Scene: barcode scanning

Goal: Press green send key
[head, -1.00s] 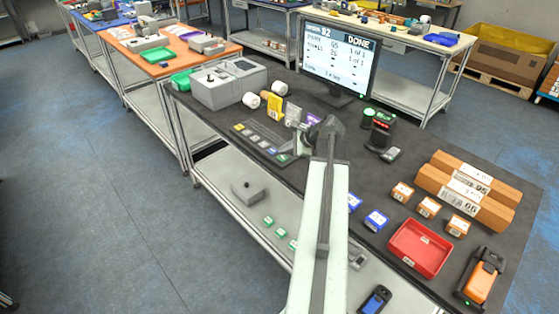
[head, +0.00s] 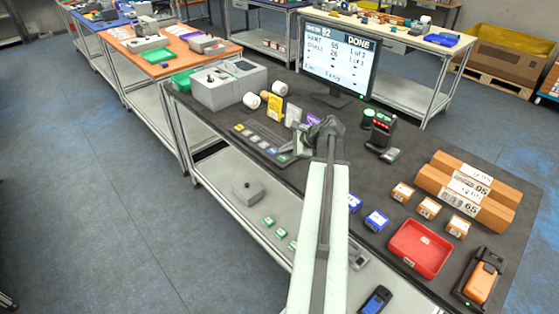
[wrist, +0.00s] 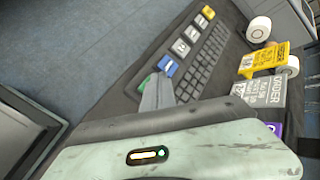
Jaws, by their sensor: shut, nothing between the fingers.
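The green key (head: 283,158) is at the near end of a row of keys along the keyboard on the dark table. In the wrist view, the green key (wrist: 146,84) shows just beside the blue key, partly hidden by my fingers. My gripper (head: 287,153) is shut and empty, with its fingertips low over the green key. In the wrist view, the fingertips of my gripper (wrist: 152,86) overlap the key's edge; I cannot tell whether they touch it.
The blue key (wrist: 168,66) and several other keys line the keyboard (wrist: 206,62). Yellow (wrist: 262,60) and grey tags stand behind it, near white rolls (wrist: 259,28). A monitor (head: 340,60) reading DONE stands at the back. A red tray (head: 420,249) is at right.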

